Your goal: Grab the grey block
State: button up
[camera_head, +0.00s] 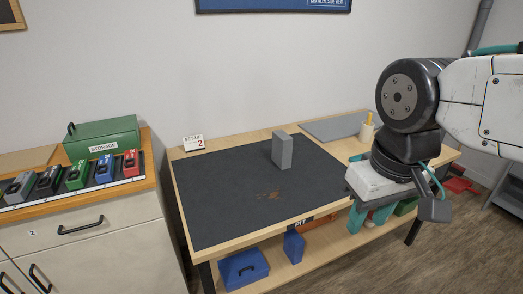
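The grey block (282,150) stands upright on the black mat (225,200) that covers most of the wooden table. The fingertips' lower ends are partly hard to make out against the lower shelf behind.
A cabinet at the left holds a green toolbox (103,138) and a row of coloured pieces beside a "STORAGE" sign (103,147). A "SET-UP 2" card (193,143) stands at the table's back left. A grey mat (334,127) and a tool cup (367,131) lie farther right. Blue boxes (244,269) sit below.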

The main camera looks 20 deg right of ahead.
aim_at(282, 143)
jog(key=i, duration=0.95)
jog(key=z, duration=1.35)
